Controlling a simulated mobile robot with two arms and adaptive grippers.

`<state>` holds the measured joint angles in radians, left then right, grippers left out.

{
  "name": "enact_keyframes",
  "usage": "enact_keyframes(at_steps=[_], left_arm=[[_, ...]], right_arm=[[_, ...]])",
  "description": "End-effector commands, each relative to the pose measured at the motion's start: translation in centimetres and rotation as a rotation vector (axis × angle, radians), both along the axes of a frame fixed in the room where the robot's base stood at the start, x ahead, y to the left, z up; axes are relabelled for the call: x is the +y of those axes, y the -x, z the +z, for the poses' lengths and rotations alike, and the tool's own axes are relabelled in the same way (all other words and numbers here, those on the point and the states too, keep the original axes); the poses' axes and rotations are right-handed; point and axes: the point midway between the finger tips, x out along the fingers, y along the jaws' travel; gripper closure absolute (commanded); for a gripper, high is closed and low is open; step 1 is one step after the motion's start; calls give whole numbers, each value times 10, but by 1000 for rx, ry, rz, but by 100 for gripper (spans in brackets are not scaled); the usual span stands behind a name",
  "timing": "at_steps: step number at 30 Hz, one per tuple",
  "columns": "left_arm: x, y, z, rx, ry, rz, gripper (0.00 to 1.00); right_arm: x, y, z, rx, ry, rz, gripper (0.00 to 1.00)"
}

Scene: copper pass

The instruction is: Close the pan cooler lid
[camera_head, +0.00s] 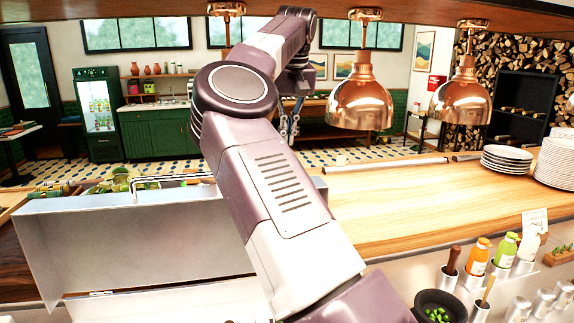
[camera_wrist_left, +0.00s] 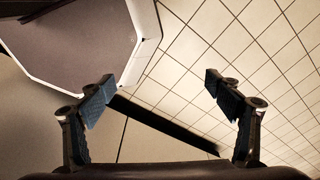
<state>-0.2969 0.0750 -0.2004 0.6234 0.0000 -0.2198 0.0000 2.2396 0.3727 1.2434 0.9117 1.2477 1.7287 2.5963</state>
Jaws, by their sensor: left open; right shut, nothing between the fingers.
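The pan cooler lid (camera_head: 130,245) is a broad grey metal panel at the lower left of the head view. It stands raised, and green food in the pans (camera_head: 118,184) shows behind its upper edge. A pale bar handle (camera_head: 165,179) shows along the far side. My right arm crosses in front of the lid's right end and hides part of it. My right gripper (camera_head: 289,129) is small and far off beyond the counter, pointing down, shut and empty, apart from the lid. My left gripper (camera_wrist_left: 158,86) is open and empty above the tiled floor in the left wrist view.
Copper lamps (camera_head: 362,95) hang over the wooden counter (camera_head: 430,205). Plate stacks (camera_head: 507,159) stand at the right. Sauce bottles (camera_head: 478,257) and a dark bowl (camera_head: 440,306) sit at the front right. The counter's middle is clear.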

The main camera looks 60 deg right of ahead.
Motion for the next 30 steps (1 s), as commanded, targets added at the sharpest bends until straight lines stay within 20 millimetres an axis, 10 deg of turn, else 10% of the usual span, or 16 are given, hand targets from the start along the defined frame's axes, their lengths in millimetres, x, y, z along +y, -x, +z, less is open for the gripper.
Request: enact_keyframes(at_steps=[13,30], left_arm=[[13,11,15,17,-15,-2,17],[3,2,26,2,-3,-2,17]], right_arm=[[-19,-15,-86,8,0,-2,100],[11,9,-86,5,4,0,100]])
